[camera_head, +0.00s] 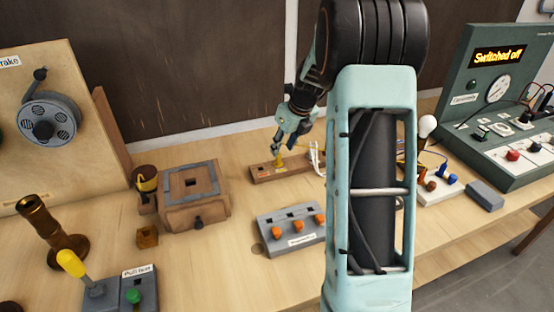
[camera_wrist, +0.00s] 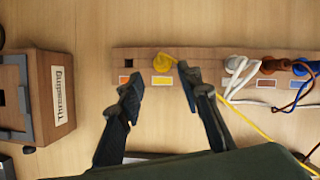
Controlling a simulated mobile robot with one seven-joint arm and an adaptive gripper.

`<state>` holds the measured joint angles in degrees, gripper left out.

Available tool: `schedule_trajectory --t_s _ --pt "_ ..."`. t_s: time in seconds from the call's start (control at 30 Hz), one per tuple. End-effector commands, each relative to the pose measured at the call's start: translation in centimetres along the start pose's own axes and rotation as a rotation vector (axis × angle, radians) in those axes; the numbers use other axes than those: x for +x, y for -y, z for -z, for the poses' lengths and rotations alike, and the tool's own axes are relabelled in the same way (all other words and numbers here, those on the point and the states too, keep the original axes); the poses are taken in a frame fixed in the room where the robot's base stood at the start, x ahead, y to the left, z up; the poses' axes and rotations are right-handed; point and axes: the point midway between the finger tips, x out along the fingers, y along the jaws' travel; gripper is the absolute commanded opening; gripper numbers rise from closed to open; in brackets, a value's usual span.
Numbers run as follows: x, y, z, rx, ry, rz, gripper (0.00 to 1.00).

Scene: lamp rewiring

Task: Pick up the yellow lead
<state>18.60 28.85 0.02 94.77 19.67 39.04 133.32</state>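The yellow lead has a round yellow plug (camera_wrist: 165,61) seated at a wooden socket strip (camera_wrist: 140,54), beside a yellow label. Its yellow cable loops right, passes behind my right finger and runs to the lower right in the wrist view. In the head view the yellow plug (camera_head: 279,162) stands on the strip (camera_head: 262,175) under my gripper (camera_head: 277,146). In the wrist view my gripper (camera_wrist: 160,80) is open, its fingertips on either side of the plug and a little below it in the picture. Nothing is between the fingers. Whether the right fingertip touches the cable I cannot tell.
White (camera_wrist: 236,65), brown (camera_wrist: 272,65) and blue (camera_wrist: 300,67) plugs with cables sit right of the yellow one. A wooden box (camera_head: 194,216) stands left, a grey box with orange knobs (camera_head: 270,240) in front. A control panel (camera_head: 482,90) reads "Switched off".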

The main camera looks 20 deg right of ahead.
Motion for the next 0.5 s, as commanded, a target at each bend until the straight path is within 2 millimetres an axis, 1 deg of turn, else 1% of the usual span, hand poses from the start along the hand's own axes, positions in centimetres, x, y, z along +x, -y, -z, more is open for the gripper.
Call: schedule_trajectory --t_s 0.03,0.1,0.27,0.5 --pt "0.7 0.0 0.1 0.0 -0.002 -0.001 0.33" --pt "1.3 0.0 0.0 -0.001 -0.001 0.0 0.33" --pt "2.3 0.0 -0.1 -0.002 0.0 0.0 0.33" --pt "5.5 0.2 -0.3 -0.002 -0.002 0.0 0.33"
